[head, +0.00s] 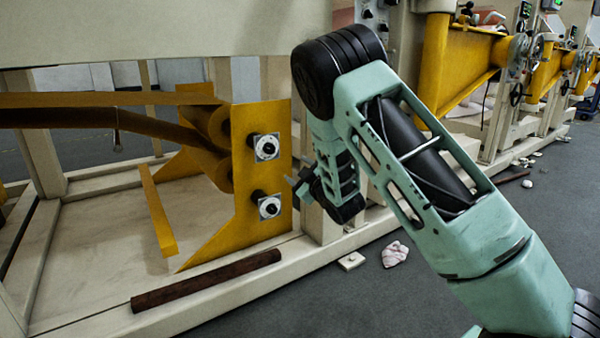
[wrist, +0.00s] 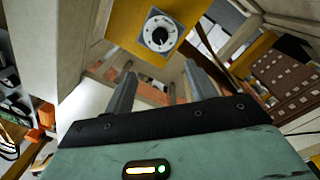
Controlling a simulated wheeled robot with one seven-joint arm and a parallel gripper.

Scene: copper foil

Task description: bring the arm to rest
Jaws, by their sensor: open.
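My arm reaches up and across the head view, bent at a black elbow joint, with its forearm hanging down. My gripper (head: 304,184) is at the lower end, pointing left toward the yellow plate (head: 240,190) with two dials. In the wrist view my gripper (wrist: 158,85) shows two grey fingers spread apart with nothing between them. The upper dial (head: 264,147) and lower dial (head: 269,206) are black knobs on pale square plates. One dial (wrist: 160,33) shows just beyond the fingertips in the wrist view. I cannot tell the exact gap between gripper and plate.
A cream machine frame (head: 330,225) stands close beside my gripper. A dark brown bar (head: 207,281) lies on its lower beam. More yellow machines (head: 465,60) stand at the right back.

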